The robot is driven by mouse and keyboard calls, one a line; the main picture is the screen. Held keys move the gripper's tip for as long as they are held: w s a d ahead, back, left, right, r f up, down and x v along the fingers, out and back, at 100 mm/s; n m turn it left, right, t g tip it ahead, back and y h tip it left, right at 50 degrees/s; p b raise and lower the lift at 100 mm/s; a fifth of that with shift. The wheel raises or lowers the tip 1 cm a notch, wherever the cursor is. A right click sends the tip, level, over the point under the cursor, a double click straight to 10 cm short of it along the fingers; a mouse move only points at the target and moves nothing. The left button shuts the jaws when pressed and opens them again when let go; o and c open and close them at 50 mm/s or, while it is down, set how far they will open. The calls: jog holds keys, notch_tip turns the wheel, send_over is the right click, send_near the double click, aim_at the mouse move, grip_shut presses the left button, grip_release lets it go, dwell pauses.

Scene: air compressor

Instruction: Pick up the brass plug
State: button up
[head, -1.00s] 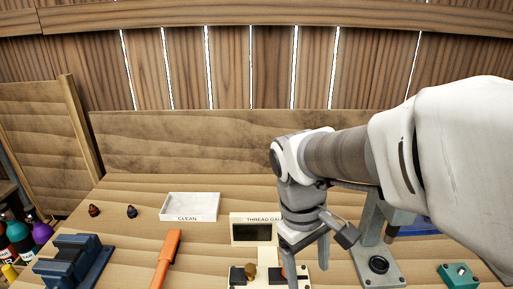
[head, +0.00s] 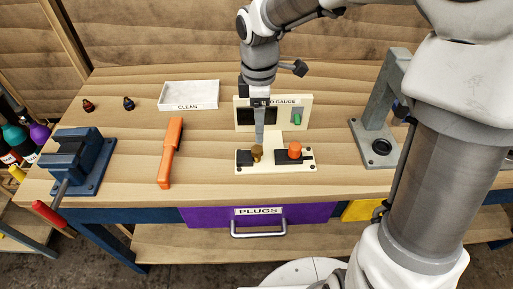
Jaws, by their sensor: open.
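The brass plug (head: 257,154) stands in the left dark block of the cream thread gauge (head: 268,167). My gripper (head: 259,140) points down just above and behind the plug, in front of the gauge's dark screen. It is open, with its fingers seen nearly edge-on, so one hides the other. Nothing shows held in it. I cannot tell whether a fingertip touches the plug.
An orange knob (head: 295,150) sits right of the plug, and a green switch (head: 297,118) is on the gauge's upright panel. A white CLEAN tray (head: 190,108), an orange tool (head: 170,153), a blue vise (head: 80,160) and a grey press (head: 378,125) stand around.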

aim_at(257, 149)
notch_tip(257, 149, down, 6)
jog(key=shift+r+b, duration=0.25)
jog(key=shift+b, duration=0.1)
jog(key=shift+w+a+f+b, duration=0.1)
jog(key=shift+f+b, duration=0.2)
jog(key=shift+f, duration=1.1)
jog(key=shift+w+a+f+b, duration=0.1)
jog(key=shift+f+b, duration=0.15)
jog(key=shift+f, duration=1.1)
jog(key=shift+r, duration=0.1)
grip_shut()
